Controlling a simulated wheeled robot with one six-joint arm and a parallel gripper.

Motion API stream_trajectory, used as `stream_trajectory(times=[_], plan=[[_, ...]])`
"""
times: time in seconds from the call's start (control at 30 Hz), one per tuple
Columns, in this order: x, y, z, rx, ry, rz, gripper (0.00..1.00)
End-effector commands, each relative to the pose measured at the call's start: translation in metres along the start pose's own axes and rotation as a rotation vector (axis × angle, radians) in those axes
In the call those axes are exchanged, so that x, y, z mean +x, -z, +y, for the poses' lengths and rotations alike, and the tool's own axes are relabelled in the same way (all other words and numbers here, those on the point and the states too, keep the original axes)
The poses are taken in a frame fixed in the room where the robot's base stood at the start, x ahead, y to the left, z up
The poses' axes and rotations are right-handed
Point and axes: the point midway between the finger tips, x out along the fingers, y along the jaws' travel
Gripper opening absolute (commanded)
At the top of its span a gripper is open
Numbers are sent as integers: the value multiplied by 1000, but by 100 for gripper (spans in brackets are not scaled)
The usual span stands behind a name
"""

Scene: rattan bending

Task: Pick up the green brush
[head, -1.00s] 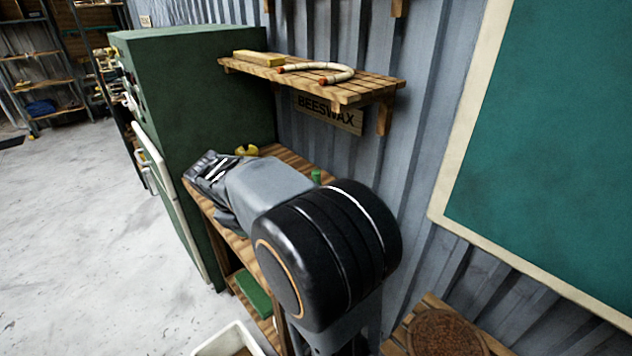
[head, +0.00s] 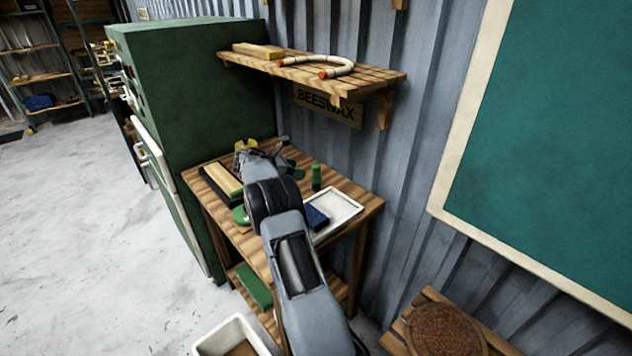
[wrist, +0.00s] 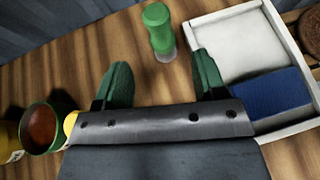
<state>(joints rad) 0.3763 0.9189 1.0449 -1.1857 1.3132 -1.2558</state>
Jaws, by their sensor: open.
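A small upright green object (head: 316,177), which I take for the green brush, stands on the wooden table near the wall. In the wrist view the green brush (wrist: 158,30) has a rounded green top and a paler lower end. It lies just beyond my fingertips, nearer the right finger. My gripper (head: 293,160) is to the left of it in the head view, with its green fingers spread. In the wrist view my gripper (wrist: 160,62) is open and empty, the brush apart from both fingers.
A white tray (head: 345,205) with a blue block (head: 316,217) is right of the brush. An open green tin (wrist: 44,130) is at the wrist view's left. A round green thing (head: 241,216) lies near the table's left edge. A slatted shelf (head: 370,82) hangs above.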

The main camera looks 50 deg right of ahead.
Motion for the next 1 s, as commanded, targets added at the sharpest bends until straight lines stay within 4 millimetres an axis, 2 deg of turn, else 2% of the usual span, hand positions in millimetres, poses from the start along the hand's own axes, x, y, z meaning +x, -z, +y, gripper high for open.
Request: stream_trajectory(times=[0.03,0.2,0.57,0.9,1.0], plan=[[10,-1,-1,1,3,0,64],[32,0,0,2,1,1,64],[50,-1,0,3,0,2,64],[91,-3,1,3,1,2,64],[96,-2,1,2,-1,2,64]])
